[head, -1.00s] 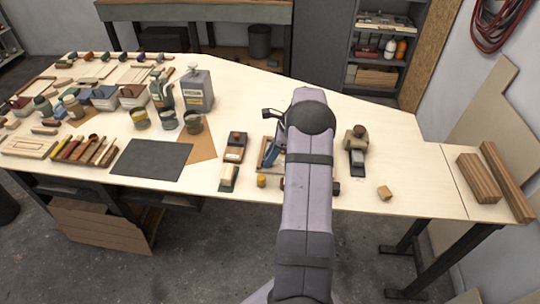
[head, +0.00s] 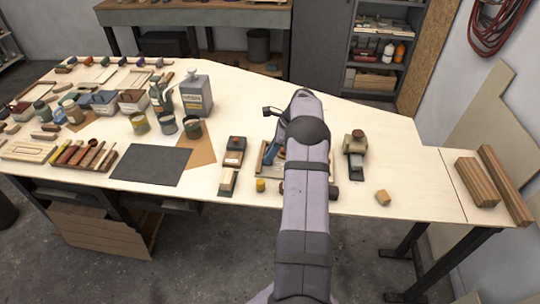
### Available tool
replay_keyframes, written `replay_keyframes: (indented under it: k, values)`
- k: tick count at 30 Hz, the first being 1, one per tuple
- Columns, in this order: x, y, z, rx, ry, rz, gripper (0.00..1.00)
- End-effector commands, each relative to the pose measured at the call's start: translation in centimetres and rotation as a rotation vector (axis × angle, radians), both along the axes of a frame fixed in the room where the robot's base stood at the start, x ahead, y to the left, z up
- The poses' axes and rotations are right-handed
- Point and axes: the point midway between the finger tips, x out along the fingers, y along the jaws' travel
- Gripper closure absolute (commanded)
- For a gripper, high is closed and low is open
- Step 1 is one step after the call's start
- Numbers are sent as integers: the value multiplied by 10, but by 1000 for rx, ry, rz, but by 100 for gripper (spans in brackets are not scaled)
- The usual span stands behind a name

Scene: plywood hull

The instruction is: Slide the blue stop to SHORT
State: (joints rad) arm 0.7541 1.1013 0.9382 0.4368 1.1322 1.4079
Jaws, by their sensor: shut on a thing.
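The blue stop (head: 279,154) shows as a small blue patch on a flat board (head: 262,166) near the front of the bench, just left of my arm. My gripper (head: 281,139) is at the blue stop and mostly hidden behind my own arm. What shows of it is dark and close against the blue piece, shut on it. The fingertips cannot be made out. The right part of the board is hidden by my arm. No SHORT mark can be read.
A wooden block tool (head: 234,152) stands left of the board, with a small yellow cylinder (head: 261,185) in front.

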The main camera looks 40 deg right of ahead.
Motion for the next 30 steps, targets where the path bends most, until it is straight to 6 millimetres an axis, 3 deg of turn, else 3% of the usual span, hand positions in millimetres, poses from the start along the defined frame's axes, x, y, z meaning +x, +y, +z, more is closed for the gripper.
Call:
replay_keyframes:
  k: [5, 6, 7, 19, 30]
  values:
    - [1, -1, 2, -5, -5, -2, 100]
    - [1, -2, 2, -5, -5, -2, 73]
    - [1, -2, 2, -5, -5, -2, 70]
    - [0, -3, 5, -4, -4, -1, 70]
    - [-13, -16, 47, -8, -6, -3, 70]
